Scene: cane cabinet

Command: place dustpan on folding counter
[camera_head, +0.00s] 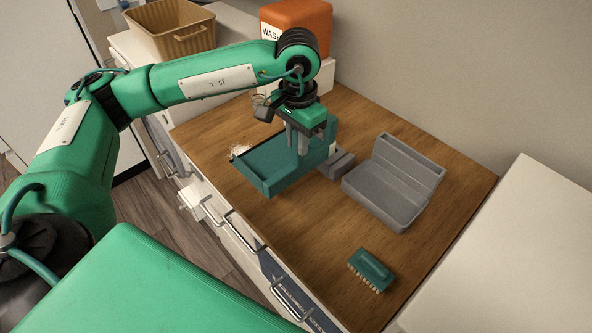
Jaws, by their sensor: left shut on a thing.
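A teal dustpan (277,172) is at the far left part of the wooden folding counter (240,199). My left gripper (303,145) points down at the dustpan's back wall and is shut on it. The fingers hide part of that wall. I cannot tell whether the dustpan rests on the wood or hangs slightly above it. Some pale bits (238,151) show by its left edge. My right gripper is not in view.
A grey open tray (382,196) and a small grey block (337,166) stand right of the dustpan. A teal brush (371,270) lies nearer. An orange "WASH" bin (297,27) and a tan basket (172,27) stand behind. Bare wood lies between dustpan and brush.

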